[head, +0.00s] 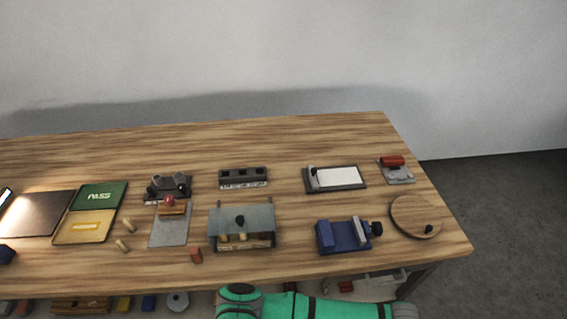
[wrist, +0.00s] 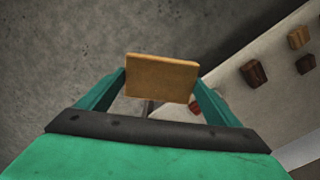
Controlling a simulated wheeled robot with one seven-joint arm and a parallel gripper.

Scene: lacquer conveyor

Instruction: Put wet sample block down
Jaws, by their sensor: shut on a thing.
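A flat tan-orange block (wrist: 163,70), which I take to be the sample block, sits between the fingers of my gripper (wrist: 160,88) in the wrist view. The gripper is shut on it, one green finger at each side. Grey floor shows behind the block, and it touches no other surface that I can see. Whether its face is wet I cannot tell. In the head view my green arm crosses the bottom edge, in front of the table, and neither gripper nor held block can be made out there.
The wooden table (head: 300,137) carries a green PASS panel (head: 101,192), a yellow panel (head: 85,228), a grey plate (head: 170,235), a glass-fronted box (head: 258,216), a blue vise (head: 345,238) and a round board (head: 408,209). Its back strip is clear. A pale surface (wrist: 262,105) holds several brown blocks.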

